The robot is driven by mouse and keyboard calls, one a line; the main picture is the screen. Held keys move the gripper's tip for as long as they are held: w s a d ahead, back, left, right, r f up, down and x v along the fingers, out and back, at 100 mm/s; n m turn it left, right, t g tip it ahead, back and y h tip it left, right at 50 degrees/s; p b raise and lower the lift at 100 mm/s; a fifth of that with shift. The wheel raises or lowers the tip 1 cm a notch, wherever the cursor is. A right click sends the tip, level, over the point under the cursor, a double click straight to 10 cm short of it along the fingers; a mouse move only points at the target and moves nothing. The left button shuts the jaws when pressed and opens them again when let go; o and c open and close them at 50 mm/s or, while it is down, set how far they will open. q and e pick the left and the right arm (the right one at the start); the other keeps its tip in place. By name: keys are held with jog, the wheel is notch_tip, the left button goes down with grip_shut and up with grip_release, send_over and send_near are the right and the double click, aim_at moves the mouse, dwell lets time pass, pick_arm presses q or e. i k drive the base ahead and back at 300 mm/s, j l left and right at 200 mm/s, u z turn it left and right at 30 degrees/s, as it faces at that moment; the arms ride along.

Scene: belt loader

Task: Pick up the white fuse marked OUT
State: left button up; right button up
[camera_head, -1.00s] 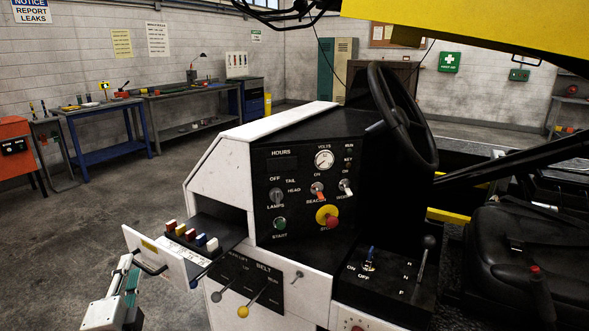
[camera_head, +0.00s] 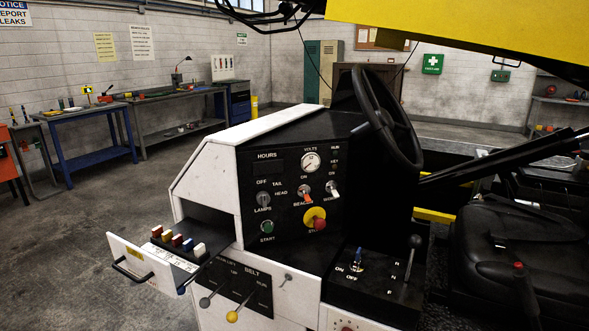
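An open fuse drawer (camera_head: 126,262) sticks out at the left of the loader's console. A row of several coloured fuses stands in it: red, yellow, red, blue and white. The white fuse (camera_head: 199,250) is at the right end of the row, nearest the console, next to the blue fuse (camera_head: 188,244). It appears seated upright in the row. No OUT marking is readable on it. A white label strip (camera_head: 172,258) with small print runs in front of the fuses. Neither of my grippers is in view.
Levers with grey (camera_head: 205,302), yellow (camera_head: 232,317) and blue (camera_head: 182,290) knobs stick out below and beside the drawer. The console (camera_head: 290,190) with switches and a steering wheel (camera_head: 385,115) stands to the right. Open floor (camera_head: 75,230) lies left of the drawer.

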aim_at(200, 250)
jog(key=k+j+u, duration=0.2)
jog(key=u, duration=0.15)
jog(key=k+j+u, duration=0.1)
jog(key=j+u, duration=0.3)
jog(key=i+l, duration=0.15)
jog(key=i, duration=0.35)
jog(key=i+l, duration=0.15)
jog(key=i, duration=0.35)
